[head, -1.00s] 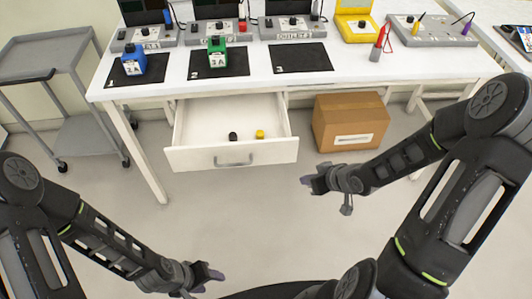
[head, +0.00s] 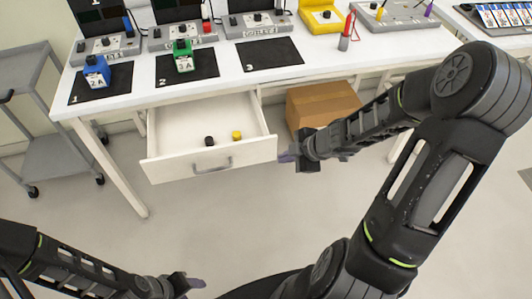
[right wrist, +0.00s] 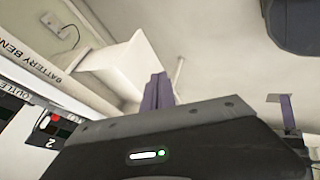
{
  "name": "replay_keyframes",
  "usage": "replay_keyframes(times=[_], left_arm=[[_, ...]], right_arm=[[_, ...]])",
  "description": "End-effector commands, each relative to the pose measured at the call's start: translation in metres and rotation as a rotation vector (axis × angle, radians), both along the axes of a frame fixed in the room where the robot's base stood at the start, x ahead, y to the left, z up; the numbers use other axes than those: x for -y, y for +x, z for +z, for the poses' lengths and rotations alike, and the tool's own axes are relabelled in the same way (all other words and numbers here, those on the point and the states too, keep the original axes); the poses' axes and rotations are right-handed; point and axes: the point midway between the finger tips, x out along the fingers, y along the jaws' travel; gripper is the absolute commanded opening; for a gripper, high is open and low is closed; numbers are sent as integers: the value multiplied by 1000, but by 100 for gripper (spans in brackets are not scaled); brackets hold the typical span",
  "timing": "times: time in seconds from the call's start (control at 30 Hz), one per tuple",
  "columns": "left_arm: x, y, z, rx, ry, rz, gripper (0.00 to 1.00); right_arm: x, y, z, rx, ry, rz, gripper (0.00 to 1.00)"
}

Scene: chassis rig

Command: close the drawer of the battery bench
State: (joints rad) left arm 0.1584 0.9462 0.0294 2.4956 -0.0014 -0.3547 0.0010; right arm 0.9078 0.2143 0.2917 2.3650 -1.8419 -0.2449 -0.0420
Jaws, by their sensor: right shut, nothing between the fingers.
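The white drawer (head: 168,170) of the battery bench (head: 140,98) is pulled out under the tabletop, with a metal handle (head: 212,166) on its front. A black and a yellow small object lie inside. My right gripper (head: 287,157) is shut and empty, its purple tips just beside the right end of the drawer front; I cannot tell whether they touch. In the right wrist view its fingers (right wrist: 157,92) are together beside the white drawer (right wrist: 122,66). My left gripper (head: 192,284) is low at the bottom, away from the drawer; its jaw state is unclear.
A cardboard box (head: 318,101) stands on the floor under the bench, behind my right arm. A grey cart (head: 60,155) stands at the left. Blue (head: 96,72) and green (head: 183,57) batteries stand on black mats on the tabletop. The floor in front of the drawer is clear.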

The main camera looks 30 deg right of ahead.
Motion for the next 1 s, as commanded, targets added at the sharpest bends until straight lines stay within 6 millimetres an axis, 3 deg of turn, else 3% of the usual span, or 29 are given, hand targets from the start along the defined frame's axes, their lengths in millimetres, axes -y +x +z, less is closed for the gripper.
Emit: replay_keyframes(times=[0.57, 0.63, 0.7, 1.0], left_arm=[[0, 1, -66, 4, 1, 1, 52], [0, 1, -45, 2, 1, 2, 52], [0, 1, -37, 4, 1, 1, 52], [0, 1, -24, 2, 0, 1, 52]], right_arm=[[-25, 52, -83, 0, 5, 1, 0], [-23, 62, -69, 1, 4, 1, 0], [-20, 71, -70, 1, 3, 0, 0], [-14, 91, -75, 0, 1, 0, 0]])
